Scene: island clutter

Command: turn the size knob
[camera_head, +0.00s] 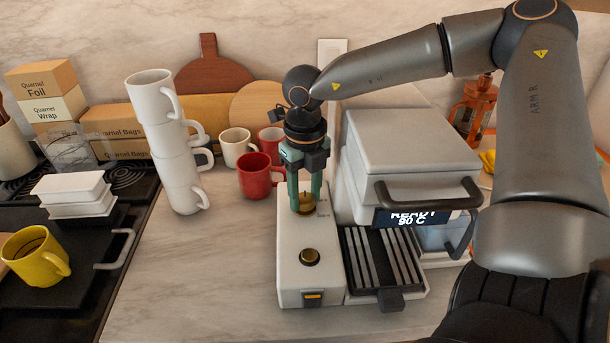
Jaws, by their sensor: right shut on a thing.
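A white coffee machine (395,140) stands on the counter, with a display reading "READY 90 C". On the low panel (292,265) at its left are two brass knobs, one behind the other. My right gripper (306,207) points down with its green fingers shut on the rear knob (304,203). The fingers partly cover this knob and the label beside it, too small to read. The front knob (309,257) is uncovered, with a small label behind it. My left gripper is not in view.
A stack of white mugs (173,150) stands left of the machine, with red mugs (259,176) and a cream mug (237,147) behind. A yellow mug (36,255) sits at far left. The counter (205,270) in front of the stack is clear.

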